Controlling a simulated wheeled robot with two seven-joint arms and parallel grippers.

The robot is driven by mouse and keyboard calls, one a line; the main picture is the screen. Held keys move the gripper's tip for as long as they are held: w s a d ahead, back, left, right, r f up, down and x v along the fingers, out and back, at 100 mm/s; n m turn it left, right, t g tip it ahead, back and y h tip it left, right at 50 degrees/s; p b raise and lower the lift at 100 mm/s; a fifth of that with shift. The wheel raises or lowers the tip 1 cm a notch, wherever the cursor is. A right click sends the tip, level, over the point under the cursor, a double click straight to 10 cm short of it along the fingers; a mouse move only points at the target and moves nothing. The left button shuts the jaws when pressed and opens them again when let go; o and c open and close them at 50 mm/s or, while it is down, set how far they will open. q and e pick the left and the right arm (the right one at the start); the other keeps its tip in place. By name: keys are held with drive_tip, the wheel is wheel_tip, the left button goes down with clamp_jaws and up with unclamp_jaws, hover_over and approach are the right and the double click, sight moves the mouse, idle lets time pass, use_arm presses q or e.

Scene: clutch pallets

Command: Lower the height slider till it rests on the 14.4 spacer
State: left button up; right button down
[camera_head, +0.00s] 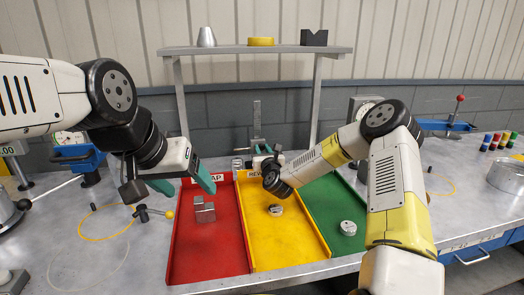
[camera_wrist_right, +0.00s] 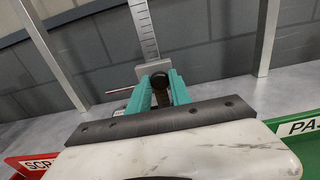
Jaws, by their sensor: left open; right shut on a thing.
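The height gauge stands behind the trays, with its upright scale (camera_head: 257,116) showing in the head view. In the right wrist view the grey height slider (camera_wrist_right: 150,69) sits on the scale's lower visible part. My right gripper (camera_wrist_right: 161,96) is shut on the slider's dark round knob (camera_wrist_right: 160,79); in the head view its hand (camera_head: 264,162) hides much of the gauge's foot. I cannot make out the 14.4 spacer or any gap beneath the slider. My left gripper (camera_head: 183,183) is open and empty, above the red tray's left edge.
A red tray (camera_head: 184,248) holds metal blocks (camera_head: 204,211). A yellow tray (camera_head: 285,252) and a green tray (camera_head: 324,205) each hold a round metal part. A shelf (camera_head: 230,50) stands over the gauge on two posts. Blue clamps flank the bench.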

idle(0.9)
drive_tip(key=shift+f, duration=2.4)
drive_tip(key=c, duration=1.2)
unclamp_jaws()
drive_tip(key=shift+o, duration=0.2)
drive_tip(key=shift+s+d, duration=0.25)
drive_tip(key=shift+s, duration=1.05)
drive_tip(key=shift+s+d, duration=0.3)
drive_tip(key=shift+s, duration=0.95)
drive_tip(key=shift+s+d, duration=0.25)
drive_tip(key=shift+s, duration=1.05)
drive_tip(key=shift+r, duration=0.1)
